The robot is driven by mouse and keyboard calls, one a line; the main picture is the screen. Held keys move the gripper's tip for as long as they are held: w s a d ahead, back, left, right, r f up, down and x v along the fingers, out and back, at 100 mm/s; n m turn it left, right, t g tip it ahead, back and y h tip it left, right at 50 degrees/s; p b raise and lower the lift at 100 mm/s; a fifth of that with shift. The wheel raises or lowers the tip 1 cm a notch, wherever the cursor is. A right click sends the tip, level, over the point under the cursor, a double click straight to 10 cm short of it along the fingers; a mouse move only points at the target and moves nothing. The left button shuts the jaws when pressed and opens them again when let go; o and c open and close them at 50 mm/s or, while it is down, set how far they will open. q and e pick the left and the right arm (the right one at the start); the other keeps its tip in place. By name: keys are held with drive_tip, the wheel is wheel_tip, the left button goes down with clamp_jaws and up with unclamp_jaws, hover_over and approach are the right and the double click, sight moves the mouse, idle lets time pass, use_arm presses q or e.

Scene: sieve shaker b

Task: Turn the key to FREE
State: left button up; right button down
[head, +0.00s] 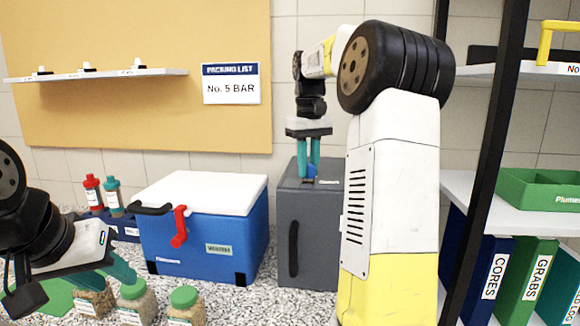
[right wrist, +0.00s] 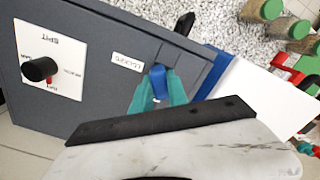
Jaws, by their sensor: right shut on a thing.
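A dark grey box (head: 292,232) with a black handle stands at the middle of the counter. A blue key (right wrist: 158,82) sits at its top face, beside a small white label; the key also shows in the head view (head: 311,171). My right gripper (head: 308,170) reaches down from above, its teal fingers shut on the key from both sides. The key's lower part and any FREE marking are hidden or too small to read. My left gripper (head: 117,281) is at the lower left, its teal fingers apart and empty, near the jars and far from the key.
A blue cooler (head: 205,240) with a white lid and red latch stands left of the grey box. Several green-lidded jars (head: 186,304) are in front. Shelves with binders (head: 530,275) stand at the right.

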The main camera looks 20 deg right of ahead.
drive_tip(key=n, duration=1.3)
drive_tip(key=c, duration=1.2)
unclamp_jaws()
